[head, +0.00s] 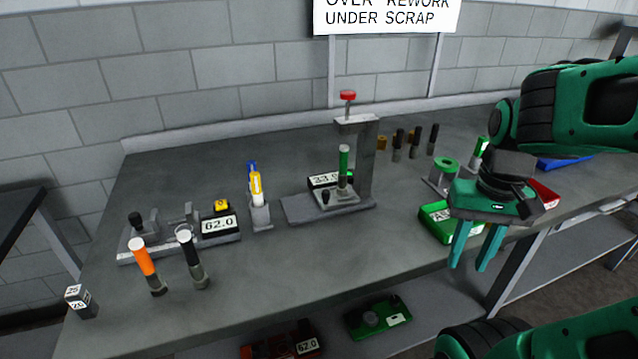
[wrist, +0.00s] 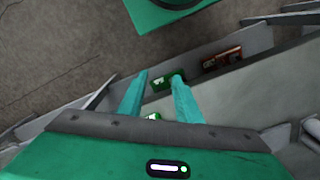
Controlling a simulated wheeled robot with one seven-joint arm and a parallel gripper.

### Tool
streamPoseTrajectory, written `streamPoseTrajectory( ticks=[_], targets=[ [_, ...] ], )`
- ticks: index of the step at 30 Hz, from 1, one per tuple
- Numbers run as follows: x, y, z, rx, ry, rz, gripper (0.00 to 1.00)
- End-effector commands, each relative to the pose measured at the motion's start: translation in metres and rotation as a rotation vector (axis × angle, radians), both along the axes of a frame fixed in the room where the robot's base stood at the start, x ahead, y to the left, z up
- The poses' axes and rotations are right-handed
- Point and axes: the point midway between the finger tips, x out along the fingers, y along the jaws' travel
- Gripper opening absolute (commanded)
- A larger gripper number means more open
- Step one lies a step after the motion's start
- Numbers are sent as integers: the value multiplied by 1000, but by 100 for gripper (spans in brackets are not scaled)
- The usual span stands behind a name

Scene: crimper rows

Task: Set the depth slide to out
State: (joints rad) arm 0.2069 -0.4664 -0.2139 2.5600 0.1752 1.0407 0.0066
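A grey press stand (head: 365,160) with a red knob (head: 348,96) on top stands mid-table. Its base holds a small plate with a black knob (head: 326,196), a green-topped cylinder (head: 344,168) and a readout (head: 324,180) that seems to say 33.9, partly hidden. At left, a low grey fixture (head: 150,252) has a black knob (head: 136,220) and a 62.0 readout (head: 219,224). No label shows which part is the depth slide, and I cannot tell its setting. My gripper (head: 475,254) is open and empty, right of both, above the table's front edge. Its spread fingers also show in the wrist view (wrist: 160,84).
Orange-topped (head: 143,260) and white-topped tools (head: 190,257) stand front left. A holder (head: 260,212) stands between the fixtures. A green box (head: 437,222) lies near my gripper. Several dark cylinders (head: 414,140) stand behind. The table front between is clear. The lower shelf holds a green unit (head: 378,317).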

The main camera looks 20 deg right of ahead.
Motion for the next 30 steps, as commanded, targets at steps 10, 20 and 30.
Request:
streamPoseTrajectory(
  ticks=[10,20,30],
  targets=[
    [-8,0,7,-5,-15,0,35],
    [77,6,32,-100,-41,-51,35],
    [192,75,63,-211,-153,-138,35]
  ],
)
